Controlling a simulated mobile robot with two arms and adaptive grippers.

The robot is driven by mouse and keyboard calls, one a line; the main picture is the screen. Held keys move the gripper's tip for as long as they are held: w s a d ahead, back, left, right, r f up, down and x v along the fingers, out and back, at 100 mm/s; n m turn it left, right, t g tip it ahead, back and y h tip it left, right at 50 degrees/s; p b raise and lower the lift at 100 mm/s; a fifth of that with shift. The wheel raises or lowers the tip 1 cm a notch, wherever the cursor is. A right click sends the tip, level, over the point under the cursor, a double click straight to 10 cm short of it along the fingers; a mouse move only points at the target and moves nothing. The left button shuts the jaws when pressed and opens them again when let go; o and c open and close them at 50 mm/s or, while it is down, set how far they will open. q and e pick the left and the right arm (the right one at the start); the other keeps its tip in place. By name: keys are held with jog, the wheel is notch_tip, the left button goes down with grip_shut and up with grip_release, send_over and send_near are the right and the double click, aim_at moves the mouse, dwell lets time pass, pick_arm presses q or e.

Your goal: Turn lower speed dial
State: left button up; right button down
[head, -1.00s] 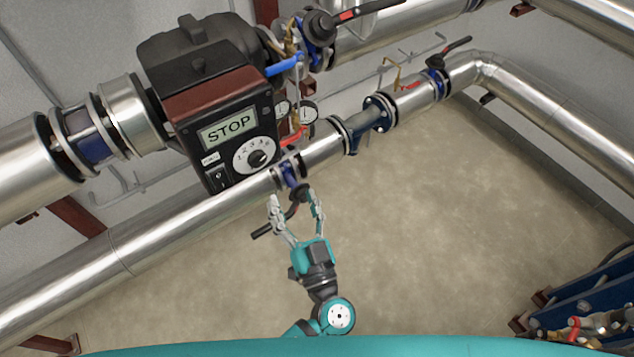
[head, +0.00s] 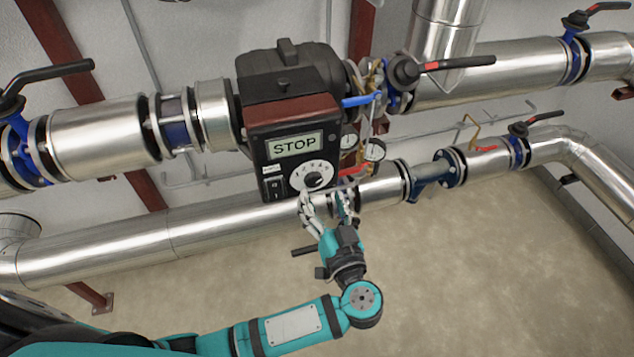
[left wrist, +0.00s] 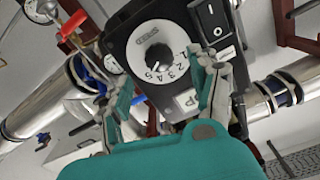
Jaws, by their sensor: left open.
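The speed dial (head: 313,178) is a white numbered disc with a black knob on the front of a dark control box (head: 259,150), below the STOP display (head: 295,145). My left gripper (head: 326,198) is open and empty, just below the dial in the head view. In the left wrist view the dial (left wrist: 158,57) and its black knob lie between and beyond the open fingers of the left gripper (left wrist: 168,72). I cannot tell whether a finger touches the box. My right gripper is out of view.
A black rocker switch (head: 276,189) sits left of the dial. Pressure gauges (head: 375,150) and a red-handled valve (head: 348,171) stand close on the right. A silver pipe (head: 215,228) runs behind my gripper. The floor (head: 480,275) is clear.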

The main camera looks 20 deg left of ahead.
aim_at(315, 182)
pick_arm(q)
jog(key=x, duration=0.4)
jog(key=shift+w+a, duration=0.2)
jog(key=shift+w, duration=0.1)
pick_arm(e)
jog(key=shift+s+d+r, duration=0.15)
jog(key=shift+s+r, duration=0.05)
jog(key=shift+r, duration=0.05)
